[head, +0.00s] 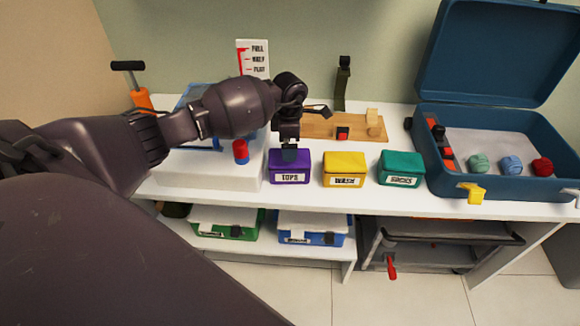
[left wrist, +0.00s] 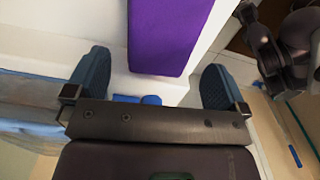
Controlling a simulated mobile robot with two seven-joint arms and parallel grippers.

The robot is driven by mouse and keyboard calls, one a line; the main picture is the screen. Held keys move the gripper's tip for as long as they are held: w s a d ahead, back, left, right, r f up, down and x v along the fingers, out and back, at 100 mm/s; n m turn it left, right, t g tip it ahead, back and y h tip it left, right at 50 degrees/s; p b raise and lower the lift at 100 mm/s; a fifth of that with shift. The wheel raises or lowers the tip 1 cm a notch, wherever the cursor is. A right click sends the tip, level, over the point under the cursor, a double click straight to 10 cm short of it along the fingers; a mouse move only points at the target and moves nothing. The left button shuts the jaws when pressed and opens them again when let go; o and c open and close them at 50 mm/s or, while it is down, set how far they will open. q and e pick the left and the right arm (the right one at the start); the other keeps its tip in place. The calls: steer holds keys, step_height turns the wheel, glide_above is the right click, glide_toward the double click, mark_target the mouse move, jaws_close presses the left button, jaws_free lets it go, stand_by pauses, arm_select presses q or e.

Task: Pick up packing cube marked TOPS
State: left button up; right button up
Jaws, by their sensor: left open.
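The purple packing cube (head: 290,167) marked TOPS sits on the white shelf, at the left of a row of three cubes. My left gripper (head: 289,153) is over its back edge in the head view and covers part of its top. In the left wrist view the gripper (left wrist: 156,84) is open with blue-grey fingertips spread wide. The purple cube (left wrist: 168,35) lies ahead, lined up between the fingers, with nothing held. I cannot tell whether the fingers touch it. My right gripper is not seen.
Yellow (head: 344,168) and teal (head: 401,167) cubes stand to the right with small gaps. An open blue suitcase (head: 495,188) is farther right. A wooden board (head: 320,126) lies behind the row. A white platform with a blue-framed device (head: 215,165) is close on the left.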

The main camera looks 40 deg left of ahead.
mark_target(290, 164)
arm_select(q)
step_height(290, 164, down, 9)
steer(key=shift+s+d+r+b, duration=0.1)
steer(key=shift+d+r+b, duration=0.1)
steer(key=shift+b, duration=0.35)
steer(key=c, duration=0.8)
